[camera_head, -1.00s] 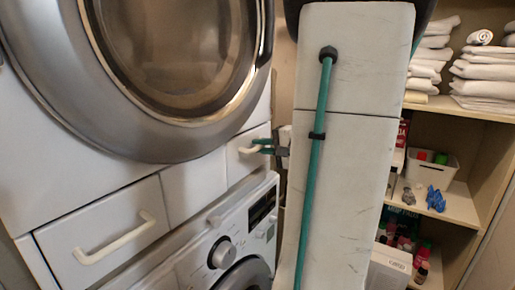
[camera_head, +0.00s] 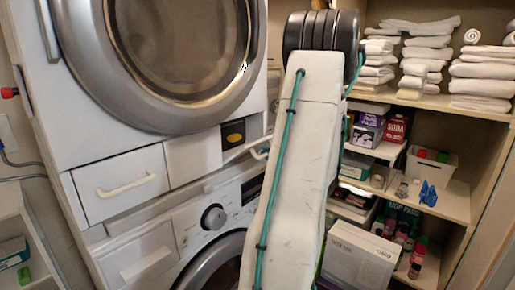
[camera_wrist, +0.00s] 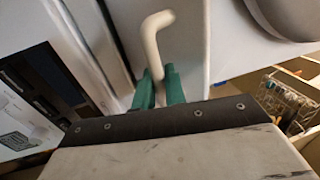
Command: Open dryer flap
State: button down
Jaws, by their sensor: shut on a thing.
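The dryer (camera_head: 75,130) stands at the left of the head view, with its big round door shut. Below that door, the small flap (camera_head: 240,151) at the right end of the lower strip is tilted out. A dark recess with a yellow mark (camera_head: 236,133) shows above it. The flap's pale bent handle (camera_head: 260,154) sticks out beside my arm. In the wrist view my gripper (camera_wrist: 159,90) has its green fingers shut on this handle (camera_wrist: 152,40). My arm hides most of the gripper in the head view.
A washing machine (camera_head: 165,235) stands under the dryer. A wide drawer (camera_head: 120,183) left of the flap is shut. Shelves (camera_head: 455,200) with towels, boxes and bottles stand close on the right. A large white box (camera_head: 360,255) sits low beside my arm.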

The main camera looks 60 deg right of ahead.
notch_tip(320, 180, down, 7)
jog(key=t, duration=0.3)
dwell(0.4)
jog(key=shift+w+r, duration=0.1)
jog(key=shift+a, duration=0.1)
jog(key=c, duration=1.5)
grip_release()
jog(key=shift+w, duration=0.1)
jog(key=shift+c, duration=0.2)
jog(key=shift+s+h, duration=0.2)
jog(key=shift+h, duration=0.2)
